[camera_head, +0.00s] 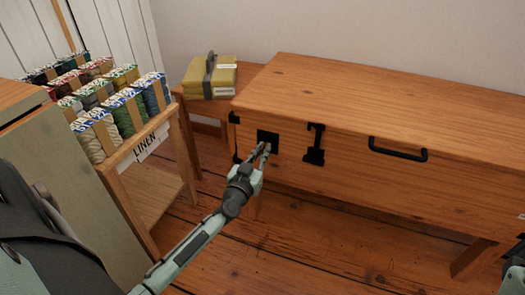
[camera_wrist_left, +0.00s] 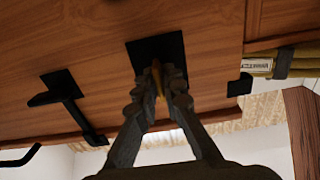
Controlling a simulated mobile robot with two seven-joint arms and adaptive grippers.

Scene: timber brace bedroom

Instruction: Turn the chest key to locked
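The wooden chest (camera_head: 340,120) has a black square lock plate (camera_head: 268,139) on the left of its front. It also shows in the left wrist view (camera_wrist_left: 143,54). The brass-coloured chest key (camera_wrist_left: 156,72) stands at the plate, mostly hidden by the fingers. My left gripper (camera_head: 264,149) is at the plate; in the left wrist view its fingers (camera_wrist_left: 160,84) are closed on both sides of the key. How far the key is turned cannot be told. My right gripper is not seen; only a bit of my arm shows at the lower right edge.
A black hasp (camera_head: 315,145) and a black handle (camera_head: 398,152) stick out from the chest front. Yellow strapped bundles (camera_head: 210,77) sit on a small table at the left. A rack of yarn (camera_head: 120,105) labelled LINEN stands nearer left. The floor before the chest is clear.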

